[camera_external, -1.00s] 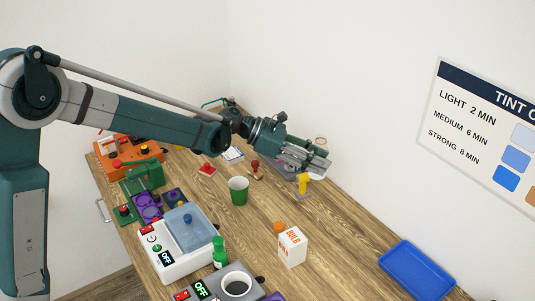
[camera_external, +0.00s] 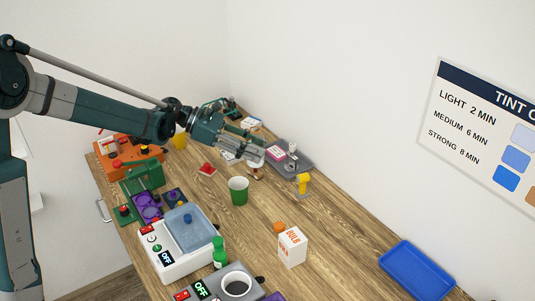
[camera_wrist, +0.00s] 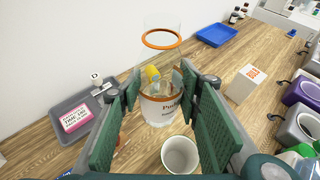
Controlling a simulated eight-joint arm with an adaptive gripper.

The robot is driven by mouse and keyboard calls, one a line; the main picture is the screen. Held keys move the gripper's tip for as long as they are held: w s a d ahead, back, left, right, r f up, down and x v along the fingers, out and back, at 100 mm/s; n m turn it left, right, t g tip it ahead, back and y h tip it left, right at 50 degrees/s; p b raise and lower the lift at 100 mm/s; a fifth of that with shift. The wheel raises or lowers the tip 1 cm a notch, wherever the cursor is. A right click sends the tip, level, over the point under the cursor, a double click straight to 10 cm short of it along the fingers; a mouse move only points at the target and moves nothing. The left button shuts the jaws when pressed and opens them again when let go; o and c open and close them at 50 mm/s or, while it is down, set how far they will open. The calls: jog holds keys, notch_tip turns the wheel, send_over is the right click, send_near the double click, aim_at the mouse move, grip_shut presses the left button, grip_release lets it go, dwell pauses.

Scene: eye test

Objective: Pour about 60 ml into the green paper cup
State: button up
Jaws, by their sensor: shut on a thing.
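The green paper cup (camera_external: 238,192) stands upright on the wooden table in the external view. In the wrist view its pale open mouth (camera_wrist: 180,155) shows low in the middle, between my fingers and nearer than the held vessel. My gripper (camera_wrist: 160,88) is shut on a clear vessel with an orange rim (camera_wrist: 161,39) and a white label band with orange print. The vessel looks about upright. Its liquid level is hard to tell. In the external view my gripper (camera_external: 262,153) is above and behind the cup, apart from it, and mostly hides the vessel.
A grey tray (camera_external: 302,160) with a pink-and-white box (camera_wrist: 77,118) lies behind. A yellow object (camera_external: 303,184), a white-and-orange carton (camera_external: 292,247) and a blue tray (camera_external: 416,268) are to the right. A white machine with a clear lid (camera_external: 187,255) stands in front. Bare table lies right of the cup.

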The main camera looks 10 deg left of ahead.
jog(key=s+a, duration=0.2)
jog(key=a, duration=1.4)
jog(key=f, duration=1.1)
jog(key=shift+d+f, duration=0.2)
jog(key=shift+f, duration=0.1)
jog(key=shift+s+d+p, duration=0.1)
jog(key=shift+d+p, duration=0.05)
jog(key=shift+p, duration=0.45)
